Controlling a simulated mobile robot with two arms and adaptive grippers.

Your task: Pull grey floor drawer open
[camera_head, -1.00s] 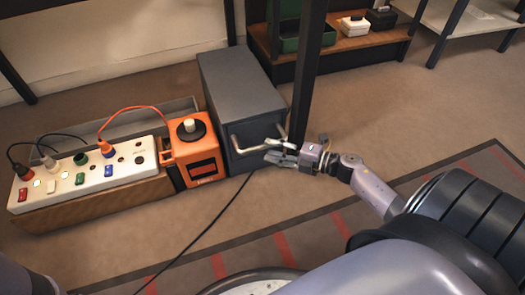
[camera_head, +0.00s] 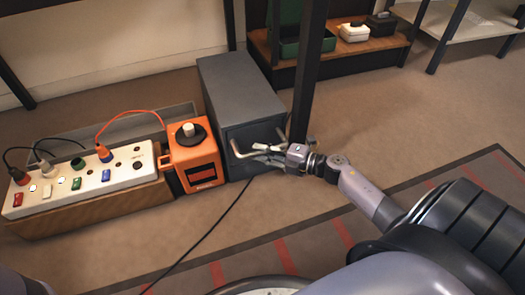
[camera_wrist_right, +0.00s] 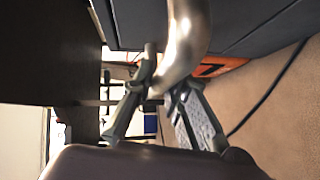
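The grey floor drawer unit (camera_head: 240,95) stands on the floor, left of a dark post, and its front looks closed. Its metal bar handle (camera_head: 238,153) crosses the front. My right gripper (camera_head: 259,153) is at the handle, reaching in from the right. In the right wrist view, the shiny handle (camera_wrist_right: 188,40) runs down between the tips of my right gripper (camera_wrist_right: 163,80). The two fingers stand apart around it; I cannot tell whether both touch it. My left gripper is out of view.
An orange box (camera_head: 195,158) with a knob stands close against the unit's left side. A white socket strip (camera_head: 120,172) with cables lies further left. The dark post (camera_head: 309,75) rises close to the right. A black cable (camera_head: 215,225) crosses the floor in front.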

